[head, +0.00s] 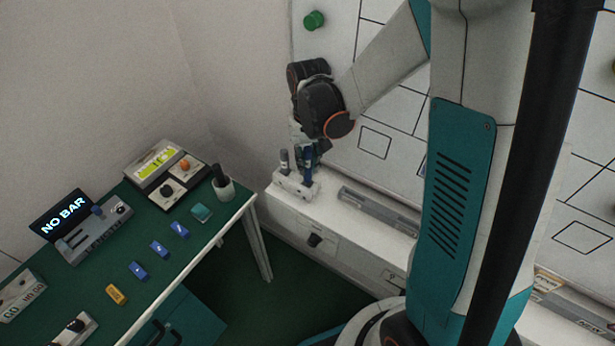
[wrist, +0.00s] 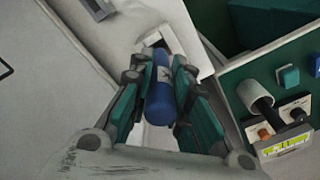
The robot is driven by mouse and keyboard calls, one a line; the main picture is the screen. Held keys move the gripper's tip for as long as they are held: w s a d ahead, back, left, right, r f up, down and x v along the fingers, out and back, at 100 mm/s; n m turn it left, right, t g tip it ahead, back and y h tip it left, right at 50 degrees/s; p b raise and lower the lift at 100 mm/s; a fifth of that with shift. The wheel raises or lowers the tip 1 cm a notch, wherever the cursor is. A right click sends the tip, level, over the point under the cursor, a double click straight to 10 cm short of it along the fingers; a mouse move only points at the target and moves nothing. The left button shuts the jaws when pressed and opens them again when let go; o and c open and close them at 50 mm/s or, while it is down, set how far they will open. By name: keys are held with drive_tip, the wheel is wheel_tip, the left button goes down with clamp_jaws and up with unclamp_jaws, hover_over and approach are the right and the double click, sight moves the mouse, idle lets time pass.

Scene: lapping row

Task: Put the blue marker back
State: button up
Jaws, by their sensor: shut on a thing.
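The blue marker (head: 308,166) is upright between the fingers of my gripper (head: 314,150), at the right part of a small white holder (head: 292,188) on the white ledge. A grey marker (head: 284,160) stands in the holder to its left. In the wrist view the blue marker (wrist: 160,95) with a white label lies between the two teal fingers of my gripper (wrist: 160,92), which are shut on it. The holder (wrist: 165,38) shows just beyond its far end. I cannot tell whether the marker's lower end is inside a hole.
A grey tray (head: 378,210) lies on the ledge right of the holder. The whiteboard (head: 375,110) rises behind, with a green magnet (head: 314,20).

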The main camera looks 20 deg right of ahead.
sight(308, 149)
drive_tip(key=shift+f+b, duration=0.8)
drive_tip(key=shift+f, duration=1.75)
drive_tip(key=shift+f, duration=0.15)
drive_tip(key=o, duration=0.9)
wheel_tip(308, 149, up, 12)
drive_tip(key=p, duration=0.4)
drive_tip(key=shift+s+r, duration=0.15)
drive_tip(key=shift+r, duration=0.1)
drive_tip(key=s+r+n+t, duration=0.1)
drive_tip(key=s+r+t, duration=0.6)
drive_tip(key=s+r, duration=0.6)
drive_tip(key=shift+s+n, duration=0.4)
drive_tip(key=shift+s, duration=0.45)
